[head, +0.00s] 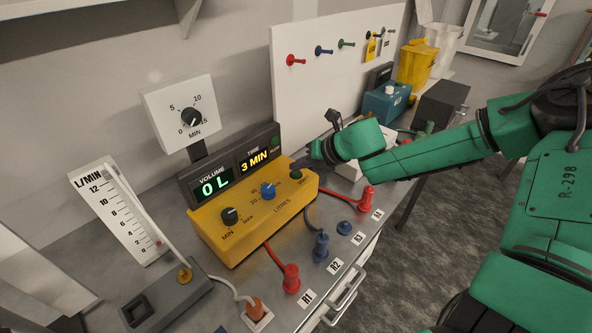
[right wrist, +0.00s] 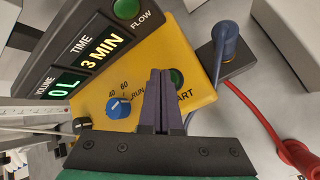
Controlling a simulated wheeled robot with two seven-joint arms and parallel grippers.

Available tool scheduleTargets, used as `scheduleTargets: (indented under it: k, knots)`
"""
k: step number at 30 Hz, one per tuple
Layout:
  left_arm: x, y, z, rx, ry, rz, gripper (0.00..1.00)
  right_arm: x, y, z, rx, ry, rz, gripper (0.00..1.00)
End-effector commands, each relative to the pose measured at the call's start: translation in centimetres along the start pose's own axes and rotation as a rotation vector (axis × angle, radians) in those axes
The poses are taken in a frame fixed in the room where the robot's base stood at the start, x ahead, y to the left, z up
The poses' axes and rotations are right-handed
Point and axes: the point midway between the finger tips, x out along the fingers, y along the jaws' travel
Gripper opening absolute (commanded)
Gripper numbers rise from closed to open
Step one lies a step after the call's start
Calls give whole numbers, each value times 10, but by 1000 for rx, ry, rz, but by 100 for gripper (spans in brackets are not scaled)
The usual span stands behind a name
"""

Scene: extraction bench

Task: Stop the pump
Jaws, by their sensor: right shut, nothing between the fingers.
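The pump is a yellow box (head: 250,222) on the metal bench. It has a black MIN–MAX knob (head: 229,215), a blue LITRES knob (head: 268,190) and a green START button (right wrist: 177,78). Its dark display (head: 212,186) reads VOLUME 0 L and TIME 3 MIN. A round green FLOW light (right wrist: 126,9) shows on the display; I cannot tell if it is lit. My right gripper (right wrist: 160,75) is shut and empty, its fingertips over the pump's top beside the START button and partly covering it. I cannot tell whether they touch. My left gripper is not in view.
A MIN dial (head: 190,117) stands behind the pump and a sloped L/MIN flow gauge (head: 120,215) to its left. A grey box with a black rocker (head: 137,310) is at front left.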

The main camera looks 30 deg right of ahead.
Motion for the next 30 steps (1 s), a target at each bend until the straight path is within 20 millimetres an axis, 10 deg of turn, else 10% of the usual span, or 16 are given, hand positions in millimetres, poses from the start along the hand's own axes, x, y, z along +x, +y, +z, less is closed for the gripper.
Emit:
scheduleTargets:
  k: [30]
  knots:
    - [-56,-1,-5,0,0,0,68,-42,30,31,0,-1,-1,0]
